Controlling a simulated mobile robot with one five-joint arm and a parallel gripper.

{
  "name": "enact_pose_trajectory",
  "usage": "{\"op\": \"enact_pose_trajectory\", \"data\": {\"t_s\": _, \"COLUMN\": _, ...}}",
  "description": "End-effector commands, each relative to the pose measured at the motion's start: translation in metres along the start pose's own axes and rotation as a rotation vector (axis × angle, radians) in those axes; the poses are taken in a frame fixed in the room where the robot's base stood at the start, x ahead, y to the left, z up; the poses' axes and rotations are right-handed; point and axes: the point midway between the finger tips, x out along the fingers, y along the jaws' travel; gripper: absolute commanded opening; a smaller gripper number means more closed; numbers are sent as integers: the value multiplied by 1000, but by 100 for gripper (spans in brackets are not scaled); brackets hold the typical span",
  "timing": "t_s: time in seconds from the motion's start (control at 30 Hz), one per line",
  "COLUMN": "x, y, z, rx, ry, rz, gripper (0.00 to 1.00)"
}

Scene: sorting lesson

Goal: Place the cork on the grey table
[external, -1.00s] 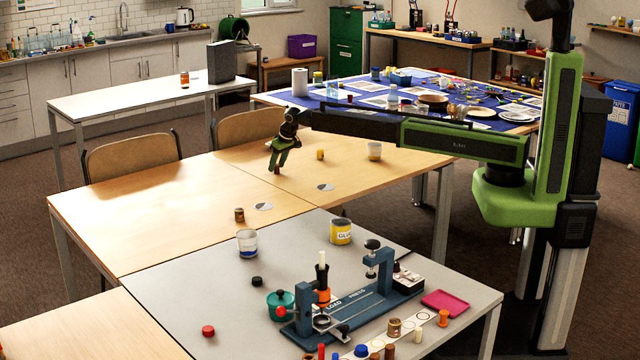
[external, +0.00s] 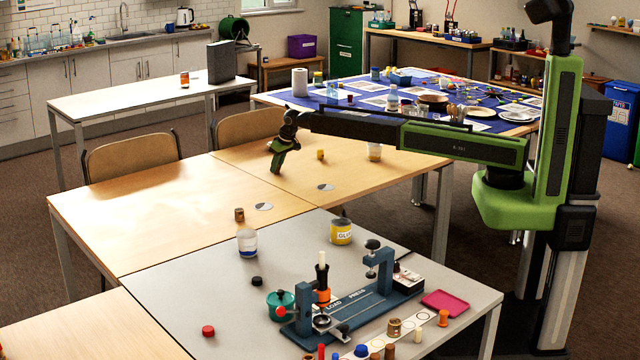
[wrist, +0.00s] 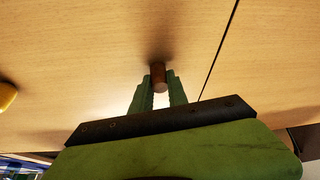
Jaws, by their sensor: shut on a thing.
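My gripper (external: 276,172) hangs low over the wooden table. Its green fingers are shut on a small brown cylinder, the cork (wrist: 158,76), which shows between the fingertips in the wrist view with its shadow close by. In the external view the fingers mostly hide the cork, and I cannot tell whether it touches the wood. The grey table (external: 185,285) is in the foreground, nearer the camera than my gripper, and joins the wooden table edge to edge.
On the grey table are a bottle-like container (external: 247,243), a yellow glue pot (external: 341,231), a teal pot (external: 281,304), a blue press (external: 375,300), a pink tray (external: 445,303) and several small pieces. A yellow piece (external: 320,154) stands right of my gripper. The grey table's left part is fairly clear.

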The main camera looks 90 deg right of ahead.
Motion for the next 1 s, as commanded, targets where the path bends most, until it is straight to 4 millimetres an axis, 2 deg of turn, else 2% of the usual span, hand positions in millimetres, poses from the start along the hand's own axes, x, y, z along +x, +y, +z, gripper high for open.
{"op": "enact_pose_trajectory", "data": {"t_s": 0.17, "x": -18, "y": 0, "z": -8, "rx": 0, "ry": 0, "rz": 0, "gripper": 0}}
{"op": "enact_pose_trajectory", "data": {"t_s": 0.33, "x": -48, "y": 0, "z": -20, "rx": 0, "ry": -1, "rz": 0, "gripper": 0}}
{"op": "enact_pose_trajectory", "data": {"t_s": 0.7, "x": -102, "y": 80, "z": -8, "rx": 3, "ry": -1, "rz": 1, "gripper": 0}}
{"op": "enact_pose_trajectory", "data": {"t_s": 0.83, "x": -114, "y": 98, "z": -5, "rx": 2, "ry": -1, "rz": 1, "gripper": 0}}
{"op": "enact_pose_trajectory", "data": {"t_s": 1.0, "x": -118, "y": 108, "z": -4, "rx": 0, "ry": -1, "rz": 0, "gripper": 0}}
